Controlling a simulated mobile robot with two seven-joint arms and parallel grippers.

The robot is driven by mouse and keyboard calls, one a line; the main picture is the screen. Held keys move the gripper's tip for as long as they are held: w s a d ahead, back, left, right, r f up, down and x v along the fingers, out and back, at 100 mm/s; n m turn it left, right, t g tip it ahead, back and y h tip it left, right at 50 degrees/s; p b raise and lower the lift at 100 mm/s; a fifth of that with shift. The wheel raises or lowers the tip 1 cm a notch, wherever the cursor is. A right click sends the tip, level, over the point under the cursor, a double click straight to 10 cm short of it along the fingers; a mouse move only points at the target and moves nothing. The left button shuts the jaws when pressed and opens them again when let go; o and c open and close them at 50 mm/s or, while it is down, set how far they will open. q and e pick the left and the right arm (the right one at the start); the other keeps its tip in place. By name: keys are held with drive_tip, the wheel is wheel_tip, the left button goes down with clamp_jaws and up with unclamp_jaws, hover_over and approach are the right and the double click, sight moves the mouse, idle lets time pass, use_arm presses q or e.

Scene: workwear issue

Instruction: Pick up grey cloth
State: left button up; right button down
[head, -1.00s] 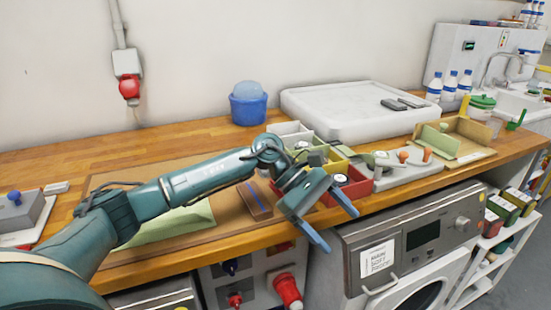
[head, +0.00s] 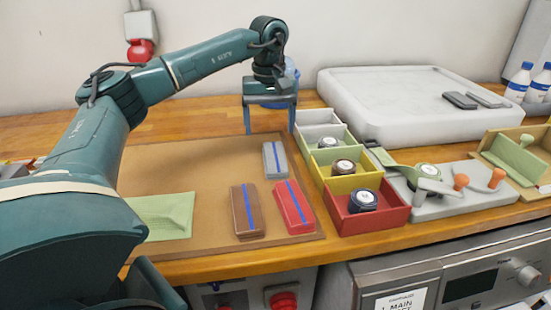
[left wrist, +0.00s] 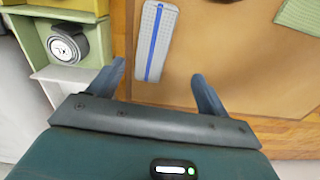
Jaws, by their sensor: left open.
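The grey cloth (head: 275,160) is a small folded rectangle with a blue stripe, lying on the brown mat (head: 190,165) near its right edge. It also shows in the left wrist view (left wrist: 155,42), ahead of and partly between the fingers. My left gripper (head: 269,127) points down with its fingers apart and empty, above the far end of the grey cloth and not touching it. The fingers also show in the left wrist view (left wrist: 158,74). My right gripper is not in view.
A brown cloth (head: 247,210) and a red cloth (head: 294,207) lie nearer on the mat. A green cloth (head: 163,216) lies left, partly behind my arm. Right of the mat stand a red bin (head: 372,222) and other coloured bins holding rolled items. A white slab (head: 400,105) stands behind.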

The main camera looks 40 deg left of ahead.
sight(273, 155)
use_arm(q)
drive_tip(key=f, duration=0.8)
drive_tip(key=shift+w+d, duration=0.25)
drive_tip(key=shift+d, duration=0.1)
drive_tip(key=c, duration=1.1)
